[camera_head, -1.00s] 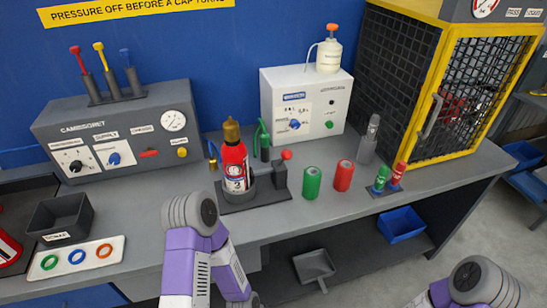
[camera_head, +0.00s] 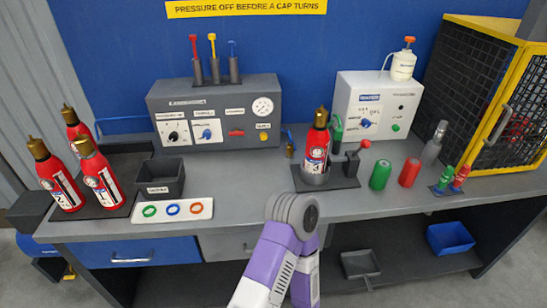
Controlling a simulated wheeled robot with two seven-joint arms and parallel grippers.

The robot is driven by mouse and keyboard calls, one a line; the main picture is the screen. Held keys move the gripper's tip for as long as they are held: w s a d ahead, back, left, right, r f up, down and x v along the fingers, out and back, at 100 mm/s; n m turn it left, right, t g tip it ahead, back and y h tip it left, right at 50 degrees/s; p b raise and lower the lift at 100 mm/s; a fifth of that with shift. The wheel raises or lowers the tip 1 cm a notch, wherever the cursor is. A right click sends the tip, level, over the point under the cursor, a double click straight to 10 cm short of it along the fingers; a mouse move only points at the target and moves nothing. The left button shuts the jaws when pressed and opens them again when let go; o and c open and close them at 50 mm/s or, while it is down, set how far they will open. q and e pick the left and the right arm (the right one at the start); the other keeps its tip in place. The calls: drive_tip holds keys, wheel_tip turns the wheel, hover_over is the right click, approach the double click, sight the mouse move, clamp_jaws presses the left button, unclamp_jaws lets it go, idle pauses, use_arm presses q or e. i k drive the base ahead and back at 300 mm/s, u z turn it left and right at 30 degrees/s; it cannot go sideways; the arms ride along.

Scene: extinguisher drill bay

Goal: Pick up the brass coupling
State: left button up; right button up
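A small brass piece with a dark blue top (camera_head: 290,146) stands on the bench just left of the red extinguisher in the stand; it may be the brass coupling, but it is too small to be sure. The extinguisher (camera_head: 316,150) is upright in a dark round holder and has a brass-coloured top. Three more red extinguishers with brass-coloured tops stand at the left, among them the one marked 1 (camera_head: 100,180). A purple and grey link of my arm shows at the bottom middle. Neither gripper is in view.
A dark bin (camera_head: 161,178) and a white tray of coloured rings (camera_head: 172,210) lie left of the holder. Green (camera_head: 381,174) and red (camera_head: 409,172) cylinders stand to its right. A grey control panel (camera_head: 215,115) and a white box (camera_head: 377,106) stand behind. The bench front (camera_head: 240,207) is clear.

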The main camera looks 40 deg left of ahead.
sight(289, 148)
drive_tip(key=u, duration=0.75)
drive_tip(key=i, duration=0.35)
drive_tip(key=z, duration=0.05)
